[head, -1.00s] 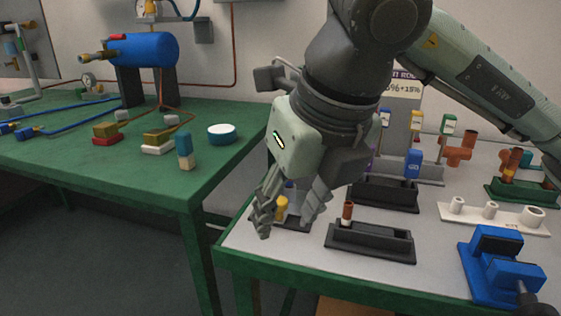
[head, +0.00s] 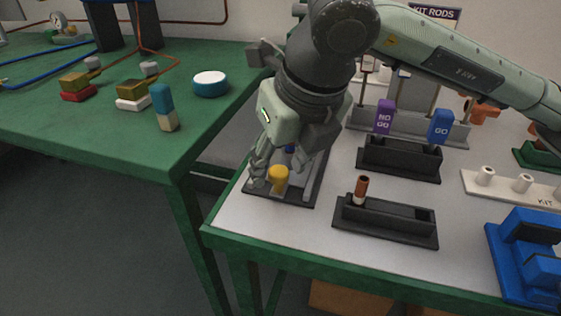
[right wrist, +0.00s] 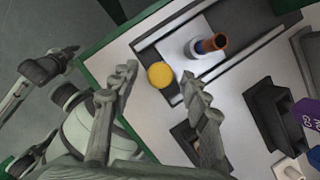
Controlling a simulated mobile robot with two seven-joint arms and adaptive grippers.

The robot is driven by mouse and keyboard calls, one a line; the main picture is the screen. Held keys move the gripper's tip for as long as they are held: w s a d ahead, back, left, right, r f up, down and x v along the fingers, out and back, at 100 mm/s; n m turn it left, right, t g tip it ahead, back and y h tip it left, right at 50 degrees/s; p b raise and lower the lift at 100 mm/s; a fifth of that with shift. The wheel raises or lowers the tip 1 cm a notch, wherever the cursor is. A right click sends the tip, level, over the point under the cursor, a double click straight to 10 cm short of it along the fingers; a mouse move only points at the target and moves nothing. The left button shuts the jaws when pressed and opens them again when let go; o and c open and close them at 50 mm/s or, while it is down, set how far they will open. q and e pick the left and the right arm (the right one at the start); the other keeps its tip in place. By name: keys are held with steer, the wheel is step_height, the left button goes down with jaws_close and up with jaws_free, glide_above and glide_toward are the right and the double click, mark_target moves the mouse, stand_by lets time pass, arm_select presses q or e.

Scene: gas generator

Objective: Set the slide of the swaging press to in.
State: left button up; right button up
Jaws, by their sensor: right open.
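What appears to be the swaging press (head: 312,185) is a dark railed frame near the left edge of the white-topped bench, with a yellow knob (head: 278,178) at its front. The wrist view shows the knob (right wrist: 160,75) beside a pale block carrying a blue ring and a copper tube (right wrist: 209,43). My right gripper (head: 277,171) is open and points down at the knob; in the wrist view its fingertips (right wrist: 160,77) lie on either side of it. I cannot tell whether they touch it. Grey and pale-green parts at the wrist view's left edge seem to be my left arm.
A black holder (head: 385,224) with a copper-topped piece stands right of the press. A blue device (head: 525,262) stands front right. The green table (head: 150,150) is to the left, across a gap.

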arm_select(q)
steer(key=shift+w, duration=0.25)
arm_select(e)
steer(key=shift+w+f, duration=0.1)
steer(key=shift+f, duration=0.1)
steer(key=shift+c, duration=0.2)
arm_select(q)
steer(key=shift+w+r, duration=0.1)
steer(key=shift+r, duration=0.05)
arm_select(e)
jaws_close()
